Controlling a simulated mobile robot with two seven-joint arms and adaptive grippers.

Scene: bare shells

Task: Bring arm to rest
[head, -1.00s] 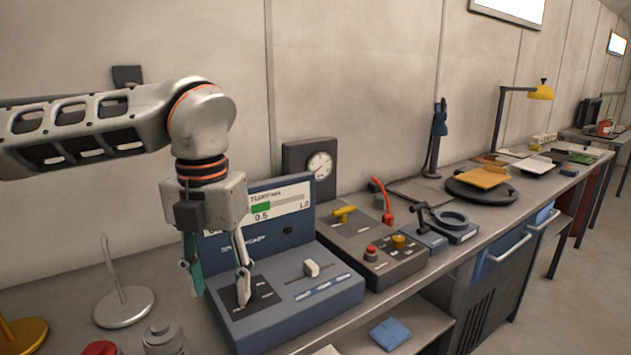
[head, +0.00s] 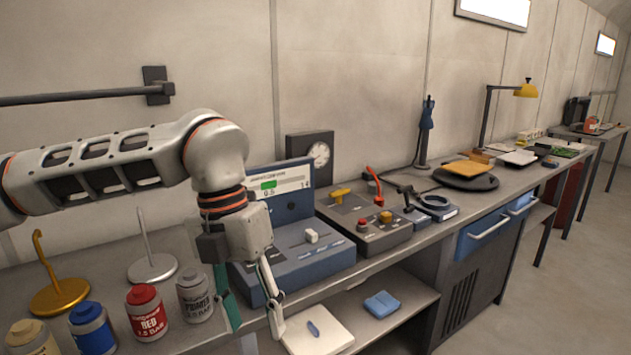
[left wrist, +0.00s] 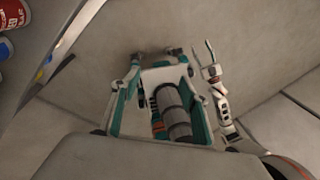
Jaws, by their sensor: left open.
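My left gripper (head: 255,324) hangs open and empty, fingers pointing down, in front of the bench's front edge.
Red (head: 147,314), blue (head: 92,330) and grey (head: 195,296) cans stand at the bench's left front, near the gripper. A gold hook stand (head: 60,297) and a silver one (head: 152,268) stand behind. A lower shelf (head: 405,300) holds a blue item. Floor at right is clear.

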